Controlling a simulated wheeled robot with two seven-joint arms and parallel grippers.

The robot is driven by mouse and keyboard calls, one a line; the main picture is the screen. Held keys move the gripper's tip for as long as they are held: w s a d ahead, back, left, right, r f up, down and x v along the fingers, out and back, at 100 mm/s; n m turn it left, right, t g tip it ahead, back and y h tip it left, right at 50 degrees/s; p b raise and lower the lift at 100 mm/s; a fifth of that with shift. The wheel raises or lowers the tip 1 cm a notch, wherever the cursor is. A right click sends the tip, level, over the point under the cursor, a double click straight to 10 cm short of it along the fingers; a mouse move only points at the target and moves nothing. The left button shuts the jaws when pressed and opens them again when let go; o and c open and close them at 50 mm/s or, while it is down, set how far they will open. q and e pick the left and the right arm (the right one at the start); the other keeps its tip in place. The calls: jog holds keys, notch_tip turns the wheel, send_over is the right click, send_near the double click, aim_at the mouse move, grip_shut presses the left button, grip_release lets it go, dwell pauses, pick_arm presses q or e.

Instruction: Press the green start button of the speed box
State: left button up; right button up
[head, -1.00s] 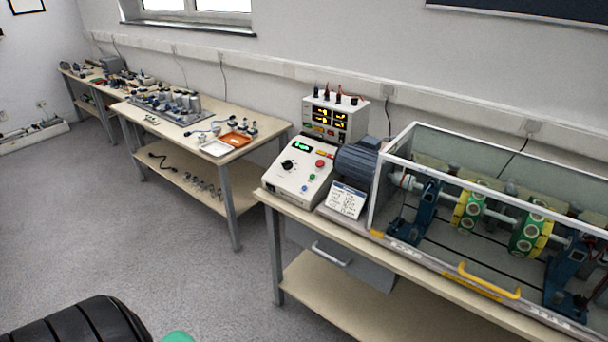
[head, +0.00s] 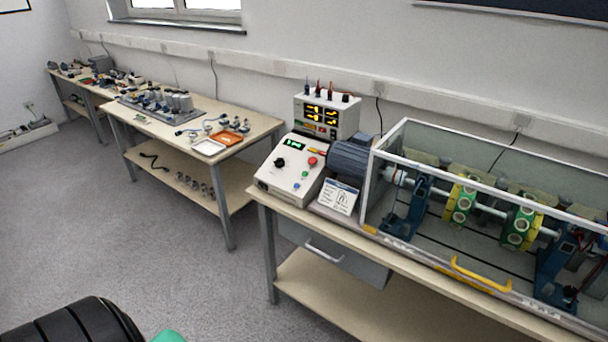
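The speed box (head: 279,184) is a white sloped-panel box on the left end of the right-hand bench. Its panel has a lit green display (head: 294,145), a black knob (head: 280,162), a red button (head: 313,161), a small green button (head: 305,174) below the red one, and a small blue button (head: 297,185) nearest the front. Nothing covers the panel. Neither gripper is in view; only a black ribbed part and a teal piece, apparently of my arm, show at the bottom left, well away from the box.
A meter unit (head: 327,117) stands behind the box, with a grey motor (head: 352,155) and a white card (head: 337,197) beside it. A clear-walled rotor enclosure (head: 364,190) with a yellow handle (head: 480,274) fills the bench's right. Floor (head: 180,255) in front is clear.

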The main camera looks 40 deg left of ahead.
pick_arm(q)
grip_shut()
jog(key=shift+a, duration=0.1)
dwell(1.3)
